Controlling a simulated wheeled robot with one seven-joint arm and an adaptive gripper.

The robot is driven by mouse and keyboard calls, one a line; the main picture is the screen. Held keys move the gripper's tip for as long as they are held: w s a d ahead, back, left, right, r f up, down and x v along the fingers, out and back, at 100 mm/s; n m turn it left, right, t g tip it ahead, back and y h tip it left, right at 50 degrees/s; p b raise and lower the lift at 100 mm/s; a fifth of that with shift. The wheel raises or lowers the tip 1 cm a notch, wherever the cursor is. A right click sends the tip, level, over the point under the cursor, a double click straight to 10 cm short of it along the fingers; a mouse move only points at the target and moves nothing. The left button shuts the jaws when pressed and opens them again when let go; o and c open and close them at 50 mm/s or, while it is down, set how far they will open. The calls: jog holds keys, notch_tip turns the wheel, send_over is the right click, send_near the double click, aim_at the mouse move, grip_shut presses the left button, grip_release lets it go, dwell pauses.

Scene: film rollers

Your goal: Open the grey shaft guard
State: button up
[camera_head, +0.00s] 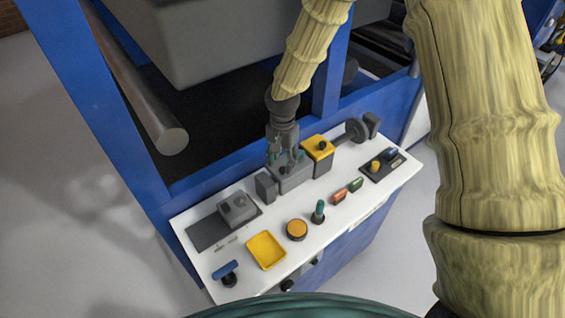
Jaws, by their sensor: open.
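A grey box-like cover (294,179), which looks like the shaft guard, sits at the back of the white tabletop. It stands between a dark grey block (265,188) on its left and a yellow-topped grey block (319,148) on its right. It looks closed, though my gripper hides part of its top. My gripper (286,160) is open and points down, right over the guard. Its fingers overlap the guard's upper part in the picture. I cannot tell whether they touch it. A dark shaft with a round disc (356,130) extends right of the yellow-topped block.
The white tabletop (205,262) carries a yellow tray (266,251), an orange disc (297,229), a teal-topped peg (318,211), a blue-handled part (226,271) and a grey block (237,207) on a dark plate. Blue machine posts (332,70) and a large grey roller stand behind.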

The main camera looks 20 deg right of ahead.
jog(key=shift+f+p, duration=0.3)
jog(key=shift+f, duration=1)
grip_shut()
